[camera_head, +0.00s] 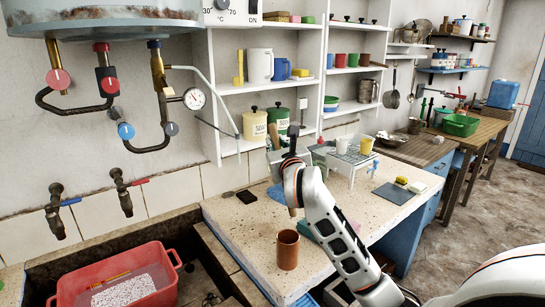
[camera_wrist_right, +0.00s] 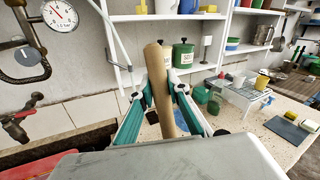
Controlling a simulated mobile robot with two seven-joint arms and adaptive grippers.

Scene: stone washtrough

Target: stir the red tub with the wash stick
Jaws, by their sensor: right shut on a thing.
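The red tub (camera_head: 165,296) sits low in the stone trough at the lower left of the head view. My right gripper (camera_head: 283,162) is shut on the wash stick (camera_head: 273,134), above the stone counter and to the right of the tub. The stick is light brown and nearly upright, slightly tilted; its lower end shows beneath the gripper. In the right wrist view the stick (camera_wrist_right: 161,88) stands between the two teal-sided fingers of my right gripper (camera_wrist_right: 163,95). My left gripper is not in view.
A brown cup (camera_head: 288,251) stands on the counter (camera_head: 240,222) near its front edge. A small white rack (camera_head: 345,157) with cups stands behind to the right. Taps (camera_head: 122,190) and pipes hang over the trough (camera_head: 100,242). Shelves (camera_head: 262,86) line the wall.

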